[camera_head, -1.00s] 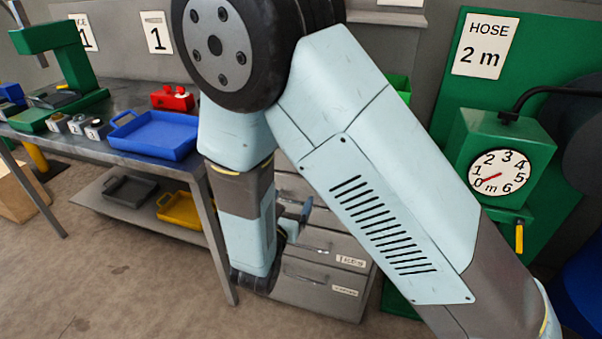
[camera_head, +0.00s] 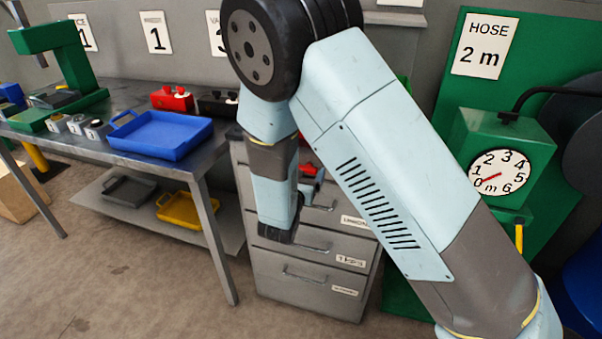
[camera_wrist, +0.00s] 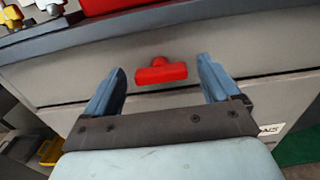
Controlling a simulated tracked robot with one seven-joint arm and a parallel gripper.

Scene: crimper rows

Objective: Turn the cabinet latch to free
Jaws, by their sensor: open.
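The cabinet latch (camera_wrist: 160,73) is a small red handle on the grey cabinet's (camera_head: 312,292) upper front. In the wrist view its wide bar lies nearly horizontal, slightly tilted, with a rounded knob at its top. It also shows in the head view as a red patch (camera_head: 308,169), partly hidden by my gripper and arm. My gripper (camera_wrist: 160,82) is open, with one blue finger on each side of the latch in the picture. A gap shows between each finger and the latch. How far the fingertips are from the cabinet front is hard to tell.
The cabinet has several drawers with bar handles and labels. A green hose panel (camera_head: 446,150) stands right. Bare floor lies in front.

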